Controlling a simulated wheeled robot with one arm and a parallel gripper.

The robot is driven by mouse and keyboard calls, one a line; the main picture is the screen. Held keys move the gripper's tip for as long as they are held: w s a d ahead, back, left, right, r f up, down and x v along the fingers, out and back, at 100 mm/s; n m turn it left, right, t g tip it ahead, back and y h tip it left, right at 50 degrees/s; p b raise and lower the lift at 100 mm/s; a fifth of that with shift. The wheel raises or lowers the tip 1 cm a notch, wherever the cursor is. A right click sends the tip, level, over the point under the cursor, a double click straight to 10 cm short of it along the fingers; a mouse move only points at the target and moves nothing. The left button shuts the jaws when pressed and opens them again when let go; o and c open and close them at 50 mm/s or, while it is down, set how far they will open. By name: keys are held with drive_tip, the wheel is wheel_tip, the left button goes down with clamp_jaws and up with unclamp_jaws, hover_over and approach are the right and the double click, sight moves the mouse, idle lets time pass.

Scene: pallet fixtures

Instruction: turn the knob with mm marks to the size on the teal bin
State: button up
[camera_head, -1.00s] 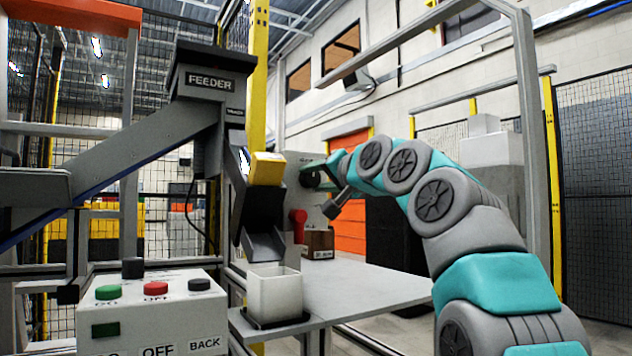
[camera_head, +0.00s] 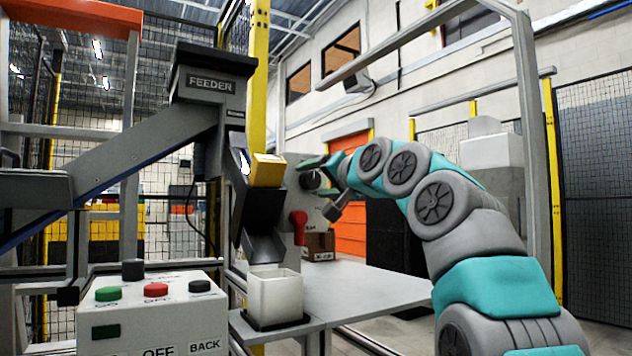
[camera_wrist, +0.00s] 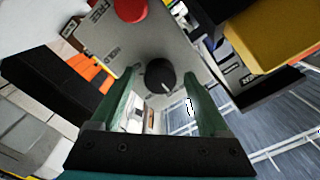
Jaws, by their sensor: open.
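A black round knob (camera_wrist: 155,75) with a white pointer line sits on a grey panel (camera_wrist: 100,42); small marks around it are too blurred to read. The knob also shows in the head view (camera_head: 311,180). My gripper (camera_wrist: 162,82) is open, its green fingers to either side of the knob in the wrist view, and the knob looks free of them. In the head view my gripper (camera_head: 328,169) is close beside the knob at the panel. I see no teal bin in either view.
A red lever or knob (camera_head: 299,220) is on the same panel, near the word FREE in the wrist view. A yellow-topped feeder chute (camera_head: 266,169) stands left of the panel. A pale bin (camera_head: 275,293) and a brown box (camera_head: 319,244) rest on the grey table (camera_head: 350,290).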

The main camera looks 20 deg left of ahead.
drive_tip(key=b+v, duration=0.2)
drive_tip(key=v, duration=0.5)
drive_tip(key=shift+s+d, duration=0.25)
drive_tip(key=shift+f, duration=0.1)
idle(0.5)
drive_tip(key=s+d+f+g+h+p, duration=0.1)
drive_tip(key=s+d+f+g+h, duration=0.3)
drive_tip(key=f, duration=0.7)
drive_tip(key=s+d+f+h+p, duration=0.1)
drive_tip(key=s+d+f+h, duration=0.1)
drive_tip(key=d+f, duration=0.7)
drive_tip(key=s+d+f+g+h+p, duration=0.1)
drive_tip(key=s+d+f+g+h, duration=0.15)
drive_tip(key=f, duration=1.05)
drive_tip(key=s+d+f+g+h+p, duration=0.1)
drive_tip(key=s+d+f, duration=0.4)
drive_tip(key=s, duration=0.5)
drive_tip(key=s+d+f+g+h+p, duration=0.1)
drive_tip(key=s+d+f+g+h, duration=0.1)
drive_tip(key=s+d+f, duration=0.4)
drive_tip(key=s+d+f+m+g+h+p, duration=0.1)
drive_tip(key=s+d+f+g, duration=0.3)
drive_tip(key=s+f, duration=0.6)
drive_tip(key=s+d+h, duration=0.1)
drive_tip(key=s+d, duration=0.1)
drive_tip(key=s, duration=0.2)
drive_tip(key=shift+f, duration=0.4)
